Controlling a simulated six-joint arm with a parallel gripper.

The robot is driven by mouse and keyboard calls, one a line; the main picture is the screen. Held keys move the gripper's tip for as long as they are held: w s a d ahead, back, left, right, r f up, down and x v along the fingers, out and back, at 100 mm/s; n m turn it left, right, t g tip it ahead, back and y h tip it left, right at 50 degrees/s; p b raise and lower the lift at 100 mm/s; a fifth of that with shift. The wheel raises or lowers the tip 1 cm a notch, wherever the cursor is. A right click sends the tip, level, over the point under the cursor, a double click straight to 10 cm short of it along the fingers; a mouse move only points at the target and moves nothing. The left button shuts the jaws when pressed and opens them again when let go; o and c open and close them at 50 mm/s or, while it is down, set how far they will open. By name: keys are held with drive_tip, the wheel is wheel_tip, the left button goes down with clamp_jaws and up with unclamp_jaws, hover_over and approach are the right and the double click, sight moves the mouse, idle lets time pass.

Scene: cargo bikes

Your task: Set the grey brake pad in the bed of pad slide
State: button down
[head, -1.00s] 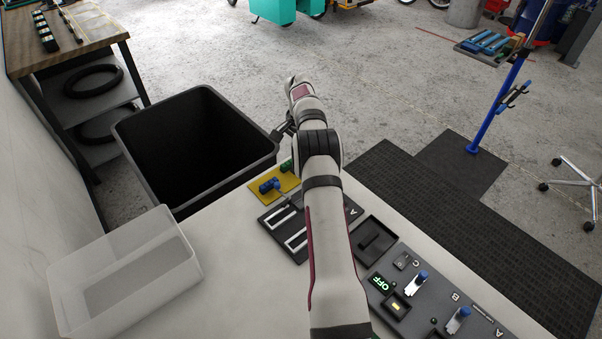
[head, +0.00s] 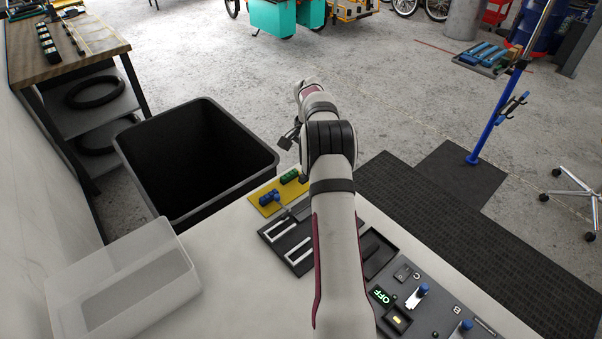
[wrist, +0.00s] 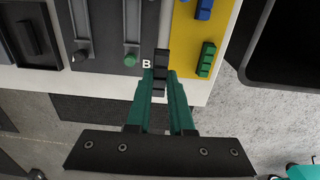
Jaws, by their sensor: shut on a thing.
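My gripper (wrist: 160,90) has teal fingers and is shut on a small dark grey block, the brake pad (wrist: 161,62), in the wrist view. The pad stands out past the fingertips, in front of the border between a dark slotted plate (wrist: 98,15) and a yellow board. The plate, likely the pad slide, has two pale grooves, a green knob and a letter B; the plate also shows in the head view (head: 272,234). I cannot tell whether the pad touches it. In the head view my gripper (head: 289,139) is small and the pad cannot be made out.
The yellow board (head: 262,208) holds blue and green pieces. A black tray (head: 378,250) and a lever panel (head: 408,296) lie right of the plate, partly behind my arm. A black bin (head: 262,160) stands beyond the bench edge; a clear box (head: 160,255) is at left.

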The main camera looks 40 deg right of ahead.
drive_tip(key=s+a, duration=0.1)
drive_tip(key=s, duration=0.3)
drive_tip(key=s+a, duration=0.2)
drive_tip(key=s, duration=0.3)
drive_tip(key=s+a, duration=0.2)
drive_tip(key=s, duration=0.2)
drive_tip(key=shift+s+f, duration=0.2)
drive_tip(key=shift+f, duration=2.05)
drive_tip(key=shift+f, duration=0.85)
drive_tip(key=c, duration=0.7)
unclamp_jaws()
drive_tip(key=shift+r, duration=0.1)
